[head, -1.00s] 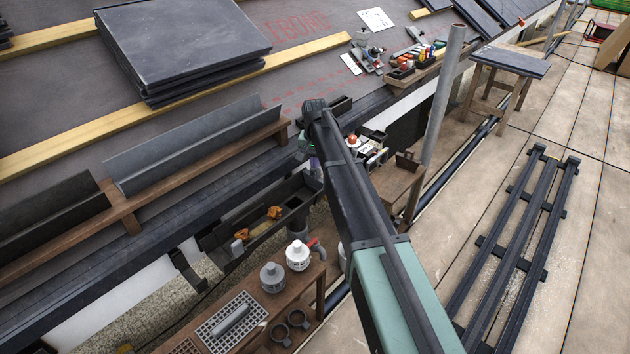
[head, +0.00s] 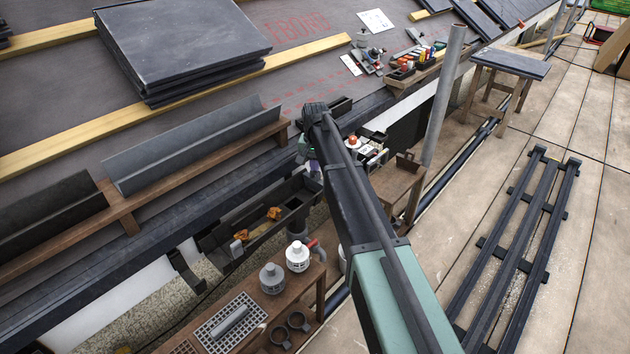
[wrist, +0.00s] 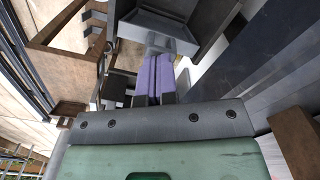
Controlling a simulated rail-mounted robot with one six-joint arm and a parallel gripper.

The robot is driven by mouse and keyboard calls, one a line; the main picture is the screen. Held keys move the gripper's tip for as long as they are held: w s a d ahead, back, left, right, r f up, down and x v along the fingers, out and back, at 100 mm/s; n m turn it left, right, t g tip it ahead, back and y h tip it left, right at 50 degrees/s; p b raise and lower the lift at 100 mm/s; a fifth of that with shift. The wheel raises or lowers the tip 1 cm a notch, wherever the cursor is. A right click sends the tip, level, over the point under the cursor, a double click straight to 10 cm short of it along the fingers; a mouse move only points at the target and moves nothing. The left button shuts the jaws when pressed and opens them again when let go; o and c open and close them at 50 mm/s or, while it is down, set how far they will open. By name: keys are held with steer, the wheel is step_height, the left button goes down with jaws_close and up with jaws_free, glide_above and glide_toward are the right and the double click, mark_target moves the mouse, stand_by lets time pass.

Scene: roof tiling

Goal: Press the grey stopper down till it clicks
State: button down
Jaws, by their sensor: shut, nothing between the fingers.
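A light grey piece (wrist: 168,42) with a raised rim is at the top middle of the wrist view, at the end of a dark grey trough; it may be the grey stopper. My gripper (wrist: 158,62) has purple fingers pressed together with nothing between them. Their tips are right at the near edge of the light grey piece; I cannot tell whether they touch it. In the head view my gripper (head: 315,166) is mostly hidden behind my arm, near the right end of the dark gutter (head: 262,222). The stopper cannot be made out there.
A wooden bench (head: 250,305) below the gutter holds a grey capped fitting (head: 272,279), a white one (head: 298,257), a grid and two dark rings. A grey pole (head: 444,95) stands right of my arm. Slates (head: 185,45) are stacked on the roof.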

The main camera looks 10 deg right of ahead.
step_height(320, 180, up, 9)
steer(key=p, duration=0.9)
steer(key=s+r+n+p, duration=0.2)
steer(key=s+n, duration=0.3)
steer(key=s, duration=3)
step_height(320, 180, up, 37)
steer(key=w+p, duration=0.1)
steer(key=p, duration=3.5)
steer(key=shift+f+p, duration=0.2)
steer(key=shift+p, duration=0.1)
